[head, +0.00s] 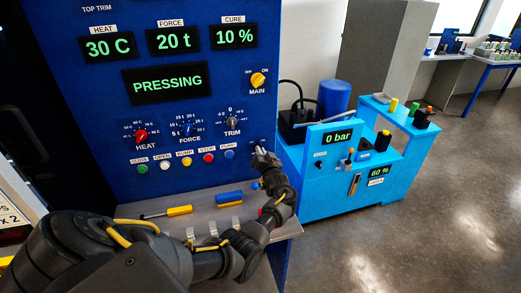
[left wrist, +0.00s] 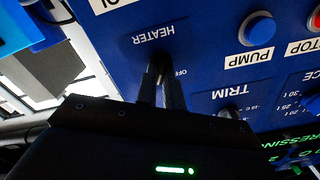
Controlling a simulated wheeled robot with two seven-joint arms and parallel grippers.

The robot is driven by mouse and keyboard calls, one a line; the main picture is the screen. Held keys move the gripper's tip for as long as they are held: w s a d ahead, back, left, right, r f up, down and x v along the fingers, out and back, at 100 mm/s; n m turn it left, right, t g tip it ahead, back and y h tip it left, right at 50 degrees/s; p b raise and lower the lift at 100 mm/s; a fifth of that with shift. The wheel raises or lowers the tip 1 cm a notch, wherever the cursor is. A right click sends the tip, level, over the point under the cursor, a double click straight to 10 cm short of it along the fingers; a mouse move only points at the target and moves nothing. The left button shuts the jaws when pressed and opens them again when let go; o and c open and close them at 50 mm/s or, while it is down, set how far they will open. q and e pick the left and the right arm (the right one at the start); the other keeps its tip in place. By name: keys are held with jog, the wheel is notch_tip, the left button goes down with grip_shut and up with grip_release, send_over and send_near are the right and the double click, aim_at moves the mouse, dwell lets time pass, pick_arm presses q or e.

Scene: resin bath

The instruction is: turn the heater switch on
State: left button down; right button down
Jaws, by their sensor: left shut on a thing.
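The heater switch (left wrist: 155,66) is on the blue press panel under the HEATER label in the left wrist view, which shows the panel upside down. My left gripper (head: 261,154) reaches the lower right of the panel in the head view. Its fingers (left wrist: 161,80) are shut on the small lever of the switch and hide most of it. The word OFF shows beside the fingers. I cannot tell which way the lever points. My right gripper is in neither view.
The PUMP button (left wrist: 257,29) and the TRIM knob (head: 232,122) are close to the fingers. Below the panel, a grey shelf (head: 165,222) holds a yellow-handled tool (head: 179,210) and a blue-handled one (head: 229,197). A light-blue bench (head: 318,200) stands at right. The screen (head: 167,82) reads PRESSING.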

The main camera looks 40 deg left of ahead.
pick_arm(q)
jog(key=shift+m+p, duration=0.55)
jog(key=shift+m, duration=1.05)
jog(key=c, duration=1.5)
grip_release()
jog(key=b+v, duration=0.1)
jog(key=v, duration=0.9)
jog(key=shift+s+d, duration=0.15)
jog(key=shift+d, duration=0.2)
